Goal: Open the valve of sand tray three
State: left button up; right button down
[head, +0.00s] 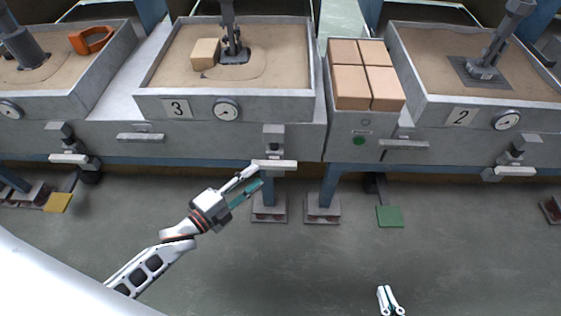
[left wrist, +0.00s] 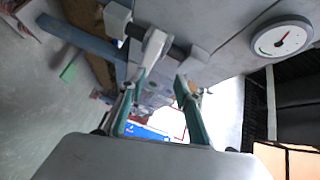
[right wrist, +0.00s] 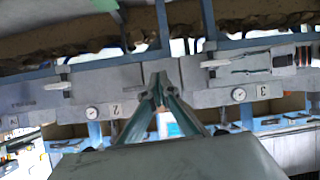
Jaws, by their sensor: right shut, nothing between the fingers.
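Sand tray three (head: 285,104) stands at the back centre, marked by a "3" plate (head: 177,108). Its valve (head: 273,138) hangs below the front wall, with a pale bar handle (head: 280,165) lying crosswise in the head view. My left gripper (head: 257,176) is at the left end of this handle. In the left wrist view the fingers (left wrist: 162,78) are apart, and the handle (left wrist: 154,48) lies just beyond the left fingertip; I cannot tell whether they touch. My right gripper (head: 388,298) is low in the head view, away from the trays. Its fingertips (right wrist: 158,92) meet, with nothing between them.
Tray three holds sand, a tan block (head: 205,53) and a dark post. A gauge (head: 226,109) is on its front. Sand tray two (head: 455,108) stands to the right with its own valve handle (head: 508,172). Tan bricks (head: 352,87) stand between them. The floor in front is mostly clear.

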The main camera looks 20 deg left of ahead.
aim_at(270, 168)
pick_arm(q)
jog(key=w+f+m+b, duration=0.1)
jog(key=w+f+m+h+b, duration=0.1)
jog(key=f+m, duration=0.1)
jog(key=shift+w+d+f+m, duration=0.1)
jog(key=shift+f+m, duration=0.05)
jog(key=shift+m, duration=0.15)
jog(key=b+x, duration=0.1)
jog(key=x, duration=0.6)
jog(key=shift+w+d+r, duration=0.15)
jog(key=shift+w+r, duration=0.05)
jog(key=shift+r, duration=0.05)
grip_shut()
